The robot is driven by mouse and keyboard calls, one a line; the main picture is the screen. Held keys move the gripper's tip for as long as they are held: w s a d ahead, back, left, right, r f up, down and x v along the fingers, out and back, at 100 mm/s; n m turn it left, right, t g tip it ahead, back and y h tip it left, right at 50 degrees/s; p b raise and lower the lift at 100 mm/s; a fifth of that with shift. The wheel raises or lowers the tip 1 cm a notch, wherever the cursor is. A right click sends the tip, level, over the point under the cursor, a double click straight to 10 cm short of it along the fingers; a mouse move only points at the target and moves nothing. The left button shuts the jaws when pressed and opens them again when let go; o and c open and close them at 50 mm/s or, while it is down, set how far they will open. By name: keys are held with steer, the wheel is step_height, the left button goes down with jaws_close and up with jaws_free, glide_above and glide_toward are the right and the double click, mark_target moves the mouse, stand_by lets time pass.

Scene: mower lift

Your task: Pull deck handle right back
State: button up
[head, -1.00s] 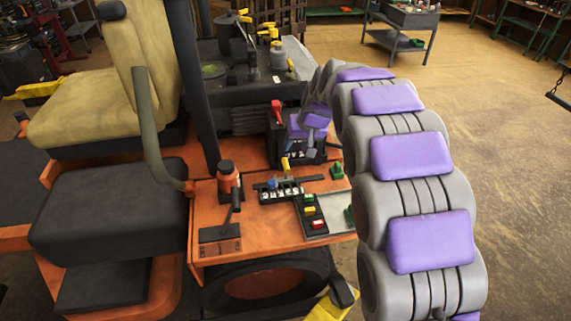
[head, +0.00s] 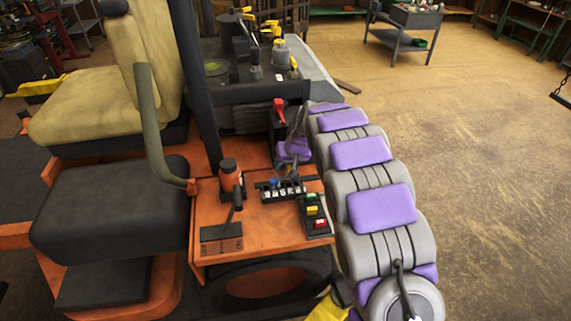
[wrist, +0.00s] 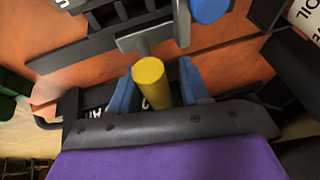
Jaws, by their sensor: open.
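A yellow-knobbed handle (wrist: 150,82) stands between the two blue fingers of my gripper (wrist: 158,84) in the wrist view. The fingers are open, one on each side of the knob; I cannot tell whether either touches it. A blue-knobbed handle (wrist: 209,9) is beyond it at the upper right. In the head view my gripper (head: 291,157) is over the far side of the lever panel (head: 282,192), and it hides the yellow knob. The blue knob (head: 274,183) shows just left of it. I cannot read which handle is the right deck one.
A red-topped lever (head: 279,105) stands behind my gripper. An orange post with a black lever (head: 229,180) is left of the panel, and a switch box (head: 315,214) is to its right. The seat (head: 95,105) is at left. Open floor (head: 490,180) lies right.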

jaws_close()
stand_by(0.4)
